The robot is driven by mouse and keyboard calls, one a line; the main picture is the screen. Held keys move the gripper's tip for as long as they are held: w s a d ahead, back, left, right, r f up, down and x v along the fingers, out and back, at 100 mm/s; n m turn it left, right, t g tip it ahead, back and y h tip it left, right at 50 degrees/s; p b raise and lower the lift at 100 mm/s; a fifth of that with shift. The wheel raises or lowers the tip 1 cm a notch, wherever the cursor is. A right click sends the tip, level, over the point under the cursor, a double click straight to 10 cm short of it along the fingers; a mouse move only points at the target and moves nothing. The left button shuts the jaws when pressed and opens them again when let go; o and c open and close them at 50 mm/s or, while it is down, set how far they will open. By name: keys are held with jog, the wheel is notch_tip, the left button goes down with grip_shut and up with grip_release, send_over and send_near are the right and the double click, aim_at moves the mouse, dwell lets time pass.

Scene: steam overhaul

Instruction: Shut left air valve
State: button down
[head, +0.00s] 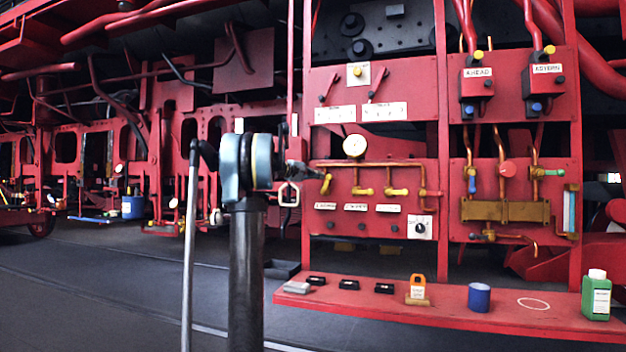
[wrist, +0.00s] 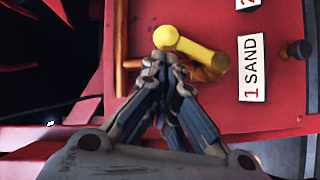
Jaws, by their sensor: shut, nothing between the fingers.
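The left air valve has a yellow handle (head: 326,184) at the left end of a copper pipe on the red panel. In the head view the handle is tilted steeply, while the middle handle (head: 364,191) and right handle (head: 397,192) lie nearly level. In the wrist view the left yellow handle (wrist: 188,47) slants beside a label reading "1 SAND" (wrist: 252,76). My gripper (wrist: 160,62) is shut and empty, its tips close against the handle's left end. I cannot tell whether they touch. In the head view my gripper (head: 309,172) is just left of the valve.
A round gauge (head: 355,146) stands above the pipe. A black knob (wrist: 296,50) is beside the label.

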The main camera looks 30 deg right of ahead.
jog(key=shift+s+d+r, duration=0.2)
jog(key=shift+s+d, duration=0.45)
jog(key=shift+s, duration=0.15)
